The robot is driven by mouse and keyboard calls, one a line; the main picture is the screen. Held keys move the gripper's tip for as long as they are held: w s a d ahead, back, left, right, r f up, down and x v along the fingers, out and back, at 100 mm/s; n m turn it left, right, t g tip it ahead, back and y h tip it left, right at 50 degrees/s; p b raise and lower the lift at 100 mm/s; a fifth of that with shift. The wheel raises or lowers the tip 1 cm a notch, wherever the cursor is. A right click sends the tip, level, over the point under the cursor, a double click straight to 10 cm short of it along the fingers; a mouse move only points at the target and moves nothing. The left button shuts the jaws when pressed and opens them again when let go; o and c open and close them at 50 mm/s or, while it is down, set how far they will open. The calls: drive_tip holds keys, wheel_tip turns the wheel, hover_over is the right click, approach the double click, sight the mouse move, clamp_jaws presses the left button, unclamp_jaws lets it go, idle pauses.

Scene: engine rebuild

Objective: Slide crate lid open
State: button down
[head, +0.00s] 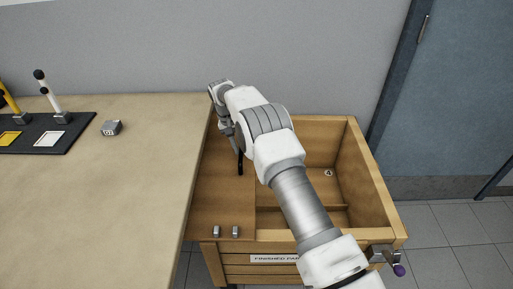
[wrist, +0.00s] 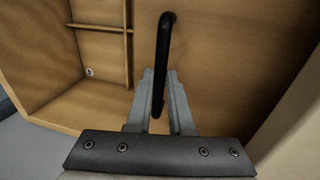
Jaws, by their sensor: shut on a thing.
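The wooden crate (head: 360,165) stands at the right end of the workbench, its right part open to view. Its wooden lid (head: 226,205) lies over the left part, next to the bench edge. A black bar handle (head: 240,166) stands on the lid; it also shows in the wrist view (wrist: 163,45). My gripper (wrist: 161,92) is shut on the handle, with one finger on each side of it.
The workbench (head: 130,210) borders the crate on the left. A small metal block (head: 111,128) and a black mat (head: 75,133) with levers lie on it. Two metal pegs (head: 226,231) are at the lid's front. A purple-tipped latch (head: 398,270) sticks out at the front right. Dividers (wrist: 100,29) show inside.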

sight(230, 160)
drive_tip(key=shift+a, duration=1.95)
drive_tip(key=c, duration=0.8)
unclamp_jaws()
wheel_tip(230, 160, up, 12)
drive_tip(key=a+p, duration=0.2)
drive_tip(key=p, duration=0.4)
drive_tip(key=shift+a+p, duration=0.15)
drive_tip(key=shift+p, duration=0.15)
drive_tip(key=shift+f, duration=0.15)
